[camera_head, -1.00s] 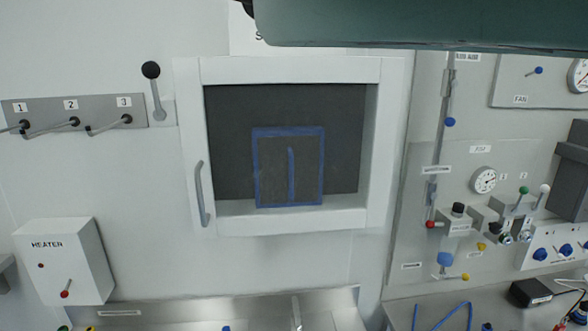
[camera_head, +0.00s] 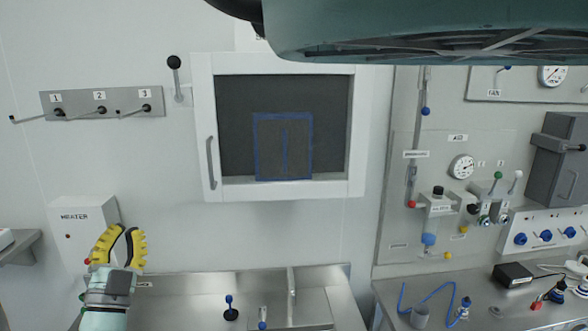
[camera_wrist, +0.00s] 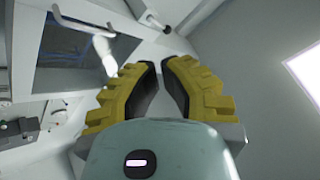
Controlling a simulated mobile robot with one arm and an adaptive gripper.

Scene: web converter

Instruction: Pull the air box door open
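The air box door is a white frame (camera_head: 205,125) around a dark pane with blue outlines, set in the wall. It looks shut. Its grey bar handle (camera_head: 212,162) stands upright on the left side of the frame. My gripper (camera_head: 122,230), with yellow ridged fingers, is low and left of the door, in front of the heater box and apart from the handle. In the wrist view the fingers (camera_wrist: 162,62) are apart with nothing between them. The pale handle (camera_wrist: 106,50) shows beyond and left of the fingertips there.
A black-knobbed lever (camera_head: 174,63) is at the door's upper left. A plate with three numbered levers (camera_head: 80,106) is further left. The heater box (camera_head: 75,215) is behind my gripper. A steel counter (camera_head: 190,300) runs below. The wall under the door is clear.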

